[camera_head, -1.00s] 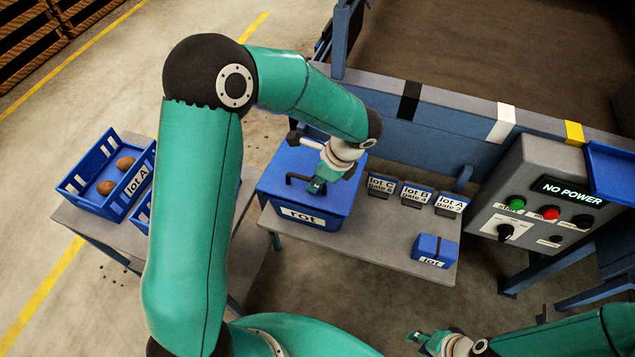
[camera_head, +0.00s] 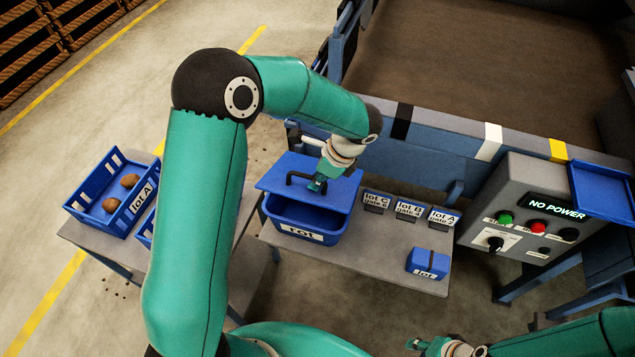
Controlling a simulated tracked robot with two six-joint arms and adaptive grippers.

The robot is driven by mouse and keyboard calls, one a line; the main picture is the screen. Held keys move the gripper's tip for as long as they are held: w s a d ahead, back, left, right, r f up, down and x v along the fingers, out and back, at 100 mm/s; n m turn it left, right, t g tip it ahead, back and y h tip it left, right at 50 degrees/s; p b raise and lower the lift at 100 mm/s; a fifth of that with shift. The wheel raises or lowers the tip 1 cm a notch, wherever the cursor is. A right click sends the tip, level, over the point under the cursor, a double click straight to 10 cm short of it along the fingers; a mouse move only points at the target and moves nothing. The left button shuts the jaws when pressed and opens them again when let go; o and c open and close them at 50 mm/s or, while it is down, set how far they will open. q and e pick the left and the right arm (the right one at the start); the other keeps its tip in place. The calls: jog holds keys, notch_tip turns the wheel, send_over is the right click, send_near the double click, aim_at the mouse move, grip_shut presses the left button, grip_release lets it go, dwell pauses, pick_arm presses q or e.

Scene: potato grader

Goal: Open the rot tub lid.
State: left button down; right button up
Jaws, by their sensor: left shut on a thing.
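The blue rot tub (camera_head: 292,236) stands on a grey table, its white "rot" label facing me. Its blue lid (camera_head: 275,177) is off the front rim and sits up and back, so the front of the tub's inside shows. A dark bar handle (camera_head: 292,180) stands on the lid. My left gripper (camera_head: 316,186) is shut on the lid handle at its right end. My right gripper (camera_head: 418,344) is at the bottom edge, apart from everything; its jaws are too small to read.
Three small lot signs (camera_head: 408,211) and a small blue box (camera_head: 428,264) stand right of the tub. A control panel (camera_head: 530,215) reads "NO POWER". A blue crate (camera_head: 93,213) with potatoes is at the left. A low blue wall (camera_head: 430,158) runs behind the tub.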

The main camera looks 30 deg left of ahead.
pick_arm(q)
jog(key=shift+w+a+r+p, duration=0.2)
jog(key=shift+w+r+p, duration=0.75)
jog(key=shift+r+p, duration=0.1)
jog(key=shift+w+a+r+p, duration=0.2)
jog(key=shift+w+r+p, duration=0.55)
jog(key=shift+w+p, duration=0.25)
jog(key=shift+w+a+r+p, duration=0.15)
jog(key=shift+w+r+p, duration=0.15)
jog(key=shift+w+p, duration=0.15)
jog(key=shift+w+a+r+p, duration=0.1)
jog(key=shift+w+r+p, duration=0.2)
jog(key=shift+w, duration=0.35)
jog(key=w+a+r+p, duration=0.1)
jog(key=w+a+p, duration=0.1)
jog(key=w, duration=0.8)
jog(key=shift+a+r+p, duration=0.15)
jog(key=shift+r+p, duration=0.1)
jog(key=shift+p, duration=0.25)
jog(key=shift+w, duration=0.1)
